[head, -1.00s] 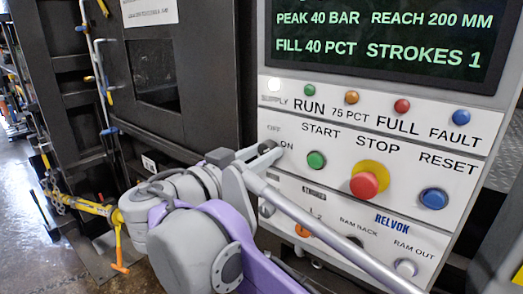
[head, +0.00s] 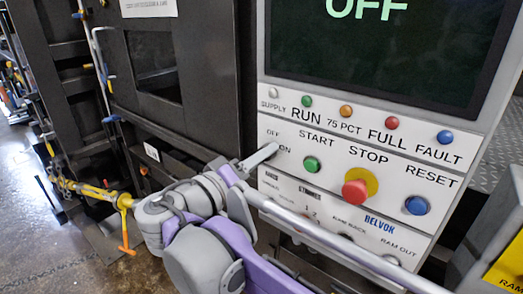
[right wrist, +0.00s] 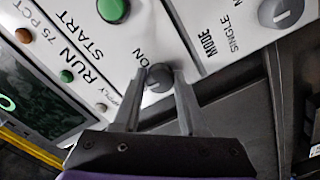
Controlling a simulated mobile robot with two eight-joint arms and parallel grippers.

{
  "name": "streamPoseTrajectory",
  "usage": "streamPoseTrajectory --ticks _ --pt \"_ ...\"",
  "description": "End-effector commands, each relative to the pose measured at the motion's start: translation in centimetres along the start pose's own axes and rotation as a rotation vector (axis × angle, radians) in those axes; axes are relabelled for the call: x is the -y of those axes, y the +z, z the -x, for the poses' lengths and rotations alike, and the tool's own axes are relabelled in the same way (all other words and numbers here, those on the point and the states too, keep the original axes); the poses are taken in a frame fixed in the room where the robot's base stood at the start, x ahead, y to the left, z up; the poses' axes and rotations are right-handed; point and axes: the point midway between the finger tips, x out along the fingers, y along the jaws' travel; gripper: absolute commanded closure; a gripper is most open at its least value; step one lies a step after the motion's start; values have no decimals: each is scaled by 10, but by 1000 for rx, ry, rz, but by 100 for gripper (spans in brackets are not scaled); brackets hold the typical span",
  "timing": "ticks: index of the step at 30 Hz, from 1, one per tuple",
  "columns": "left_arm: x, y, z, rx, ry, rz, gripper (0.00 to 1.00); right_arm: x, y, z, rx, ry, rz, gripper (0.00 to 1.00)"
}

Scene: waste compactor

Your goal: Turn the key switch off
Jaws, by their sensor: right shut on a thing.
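The key switch (right wrist: 158,77) is a dark grey round knob at the OFF/ON marks on the white panel. In the right wrist view it sits between the two fingers of my right gripper (right wrist: 159,84), which is shut on it. In the head view the right gripper (head: 268,153) reaches the panel's left edge beside the ON label and hides the switch. The display (head: 385,50) above is dark and reads OFF in pale green. The supply lamp (head: 273,93) looks grey and unlit. My left gripper is not in view.
The green start button (head: 311,164), red stop button (head: 355,192) and blue reset button (head: 416,205) are right of the gripper. The mode knob (right wrist: 281,13) is nearby. A dark cabinet (head: 155,75) stands to the left.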

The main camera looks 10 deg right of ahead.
Motion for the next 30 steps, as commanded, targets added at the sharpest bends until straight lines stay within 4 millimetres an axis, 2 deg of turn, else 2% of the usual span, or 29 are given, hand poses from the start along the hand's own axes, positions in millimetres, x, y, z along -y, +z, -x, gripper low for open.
streamPoseTrajectory --ticks 10,26,27,30 --pt "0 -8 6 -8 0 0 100 -1 -1 0 -2 1 132 100" --pt "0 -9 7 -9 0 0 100 0 0 0 -1 1 153 100" --pt "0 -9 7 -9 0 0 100 0 0 0 -1 1 153 51" --pt "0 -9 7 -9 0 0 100 0 0 0 -1 1 152 33"
